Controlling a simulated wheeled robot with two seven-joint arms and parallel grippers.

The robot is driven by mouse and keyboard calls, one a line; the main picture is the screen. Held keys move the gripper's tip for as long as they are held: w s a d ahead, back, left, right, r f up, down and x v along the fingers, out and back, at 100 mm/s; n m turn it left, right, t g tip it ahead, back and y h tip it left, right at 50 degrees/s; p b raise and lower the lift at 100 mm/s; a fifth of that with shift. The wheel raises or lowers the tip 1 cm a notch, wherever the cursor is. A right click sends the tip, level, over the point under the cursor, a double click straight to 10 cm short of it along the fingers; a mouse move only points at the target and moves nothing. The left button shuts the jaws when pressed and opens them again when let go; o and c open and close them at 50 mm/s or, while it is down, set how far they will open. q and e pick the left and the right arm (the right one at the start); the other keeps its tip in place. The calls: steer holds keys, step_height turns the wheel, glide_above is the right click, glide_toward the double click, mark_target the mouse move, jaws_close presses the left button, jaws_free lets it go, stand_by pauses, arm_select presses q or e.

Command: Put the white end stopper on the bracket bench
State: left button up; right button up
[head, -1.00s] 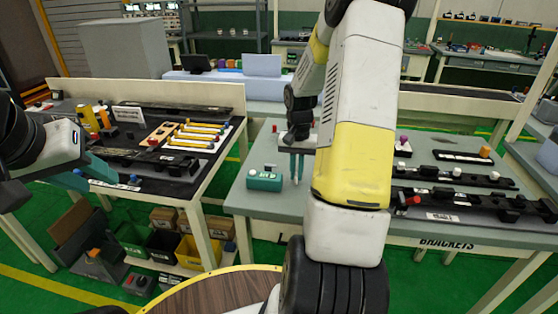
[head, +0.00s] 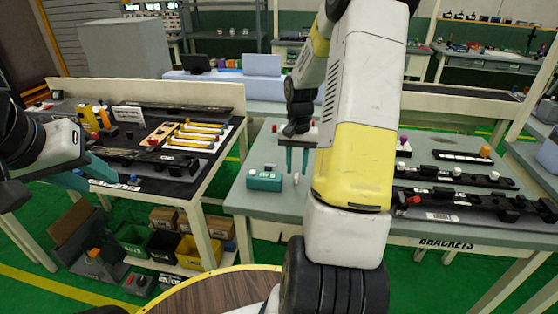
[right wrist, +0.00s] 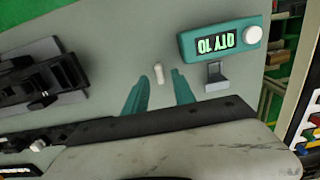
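The white end stopper (head: 296,178) stands on the grey-green bracket bench (head: 240,198), just right of a teal counter box (head: 264,180). In the right wrist view the stopper (right wrist: 158,73) shows between my two teal fingers, with a gap on each side. My right gripper (head: 297,173) is open and empty, its fingertips just above the stopper. It also shows in the right wrist view (right wrist: 160,82). My left gripper (head: 88,178) is open and empty by the front of the left table.
Black bracket rails (head: 460,203) lie on the right part of the bench. The left table (head: 203,183) holds a tray of yellow parts (head: 188,136). Bins (head: 198,252) stand below it.

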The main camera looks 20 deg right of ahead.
mark_target(296, 174)
steer(key=s+a+r+n+t, duration=0.1)
steer(key=s+a+r, duration=0.15)
steer(key=r, duration=0.55)
steer(key=s+a+r+n+t, duration=0.1)
steer(key=a+r, duration=0.2)
steer(key=r, duration=0.5)
steer(key=s+a+r+n+t+y, duration=0.1)
steer(key=s+a+r+n+t, duration=0.1)
steer(key=s+a, duration=0.3)
steer(key=s+a+r+n+t+y, duration=0.1)
steer(key=s+a+r+n+t, duration=0.1)
steer(key=s+a, duration=0.4)
steer(key=s+r+n, duration=0.1)
steer(key=s+r, duration=0.1)
steer(key=s, duration=0.2)
steer(key=shift+s+a+r+t, duration=0.15)
steer(key=shift+a+r+t, duration=0.05)
steer(key=shift+a+t, duration=0.1)
steer(key=shift+d, duration=0.1)
